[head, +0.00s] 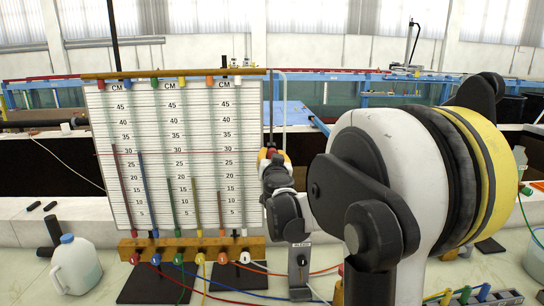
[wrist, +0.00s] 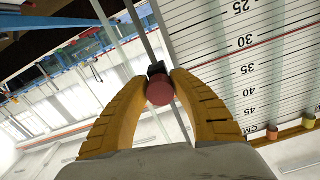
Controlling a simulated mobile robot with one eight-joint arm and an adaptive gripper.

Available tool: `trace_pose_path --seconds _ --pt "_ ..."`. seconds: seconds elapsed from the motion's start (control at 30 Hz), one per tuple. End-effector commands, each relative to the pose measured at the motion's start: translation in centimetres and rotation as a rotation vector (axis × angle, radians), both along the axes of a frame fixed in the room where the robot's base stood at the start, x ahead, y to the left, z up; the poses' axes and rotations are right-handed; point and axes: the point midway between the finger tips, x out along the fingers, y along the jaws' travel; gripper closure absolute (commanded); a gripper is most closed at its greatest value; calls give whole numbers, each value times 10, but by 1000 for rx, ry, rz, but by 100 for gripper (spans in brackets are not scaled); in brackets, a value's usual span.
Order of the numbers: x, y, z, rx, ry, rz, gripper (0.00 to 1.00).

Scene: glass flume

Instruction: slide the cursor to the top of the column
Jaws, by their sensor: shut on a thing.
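The cursor (wrist: 160,92) is a red round knob on a dark block in the wrist view. It sits against the thin metal column (wrist: 146,42) beside the white scale board (head: 175,215). My gripper (wrist: 160,88) is shut on the knob, with a yellow finger on each side. In the head view my gripper (head: 271,153) is at the board's right edge, around mid-height of the column (head: 271,105). A thin red line (head: 200,152) crosses the board level with the cursor, near the 30 mark. My fingers partly hide the cursor in the head view.
Coloured tubes (head: 173,205) rise in front of the board from a wooden bar (head: 185,249). Hoses run along the bench below. A white jug (head: 75,265) stands at the left. A wooden rail (head: 170,74) tops the board. The glass flume (head: 345,95) lies behind.

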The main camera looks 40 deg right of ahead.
Motion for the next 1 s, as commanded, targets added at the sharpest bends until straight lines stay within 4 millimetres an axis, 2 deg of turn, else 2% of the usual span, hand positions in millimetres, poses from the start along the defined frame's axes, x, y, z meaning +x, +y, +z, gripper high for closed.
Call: trace_pose_path --seconds 0.07,0.1,0.17,0.57,0.67,1.0 --pt "0 0 0 0 0 0 100" --pt "0 0 0 0 0 0 66" --pt "0 0 0 0 0 0 48" --pt "-6 4 0 0 0 0 48" --pt "-18 13 0 0 0 1 48" --pt "-78 57 0 0 0 1 48"
